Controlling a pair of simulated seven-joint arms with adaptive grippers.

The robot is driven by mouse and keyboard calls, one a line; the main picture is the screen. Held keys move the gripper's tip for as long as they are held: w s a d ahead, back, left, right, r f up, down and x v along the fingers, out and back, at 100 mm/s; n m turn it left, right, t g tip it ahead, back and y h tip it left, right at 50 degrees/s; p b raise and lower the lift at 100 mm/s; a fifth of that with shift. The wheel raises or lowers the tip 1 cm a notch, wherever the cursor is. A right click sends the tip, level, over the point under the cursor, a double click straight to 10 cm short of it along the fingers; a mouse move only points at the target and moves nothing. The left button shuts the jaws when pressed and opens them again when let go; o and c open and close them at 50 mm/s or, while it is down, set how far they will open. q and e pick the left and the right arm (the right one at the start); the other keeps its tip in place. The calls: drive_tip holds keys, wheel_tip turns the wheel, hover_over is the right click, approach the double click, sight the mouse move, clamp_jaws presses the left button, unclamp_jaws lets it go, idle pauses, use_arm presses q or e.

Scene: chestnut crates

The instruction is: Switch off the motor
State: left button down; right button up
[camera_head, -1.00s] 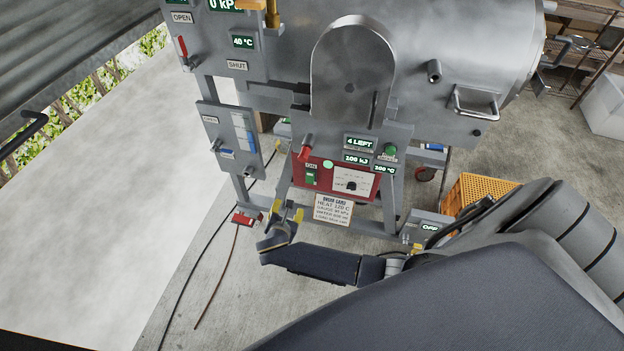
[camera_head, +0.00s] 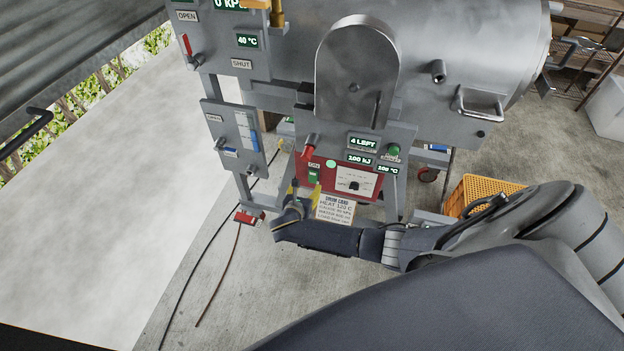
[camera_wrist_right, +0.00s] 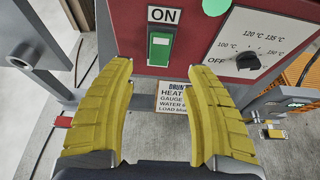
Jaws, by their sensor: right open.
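A green rocker switch (camera_head: 313,176) labelled ON sits at the left of a red panel (camera_head: 330,167) on the machine's front. In the right wrist view the green switch (camera_wrist_right: 159,50) shows plainly below its white ON plate (camera_wrist_right: 164,15). My right gripper (camera_head: 304,192) is open, its yellow fingers pointing up at the panel just below the switch. In the right wrist view the open fingers (camera_wrist_right: 162,74) frame the switch from left and right, with nothing between them; contact with it does not show. My left gripper is not in view.
A dark dial knob (camera_wrist_right: 248,60) with temperature marks is right of the switch. A red-handled lever (camera_head: 307,146) stands above the panel's left side. A drum-care sign (camera_head: 337,208) hangs below. An orange crate (camera_head: 480,192) stands on the floor at right.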

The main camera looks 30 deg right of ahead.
sight(313, 178)
drive_tip(key=x, duration=0.8)
drive_tip(key=shift+f, duration=0.1)
drive_tip(key=shift+c, duration=0.5)
clamp_jaws()
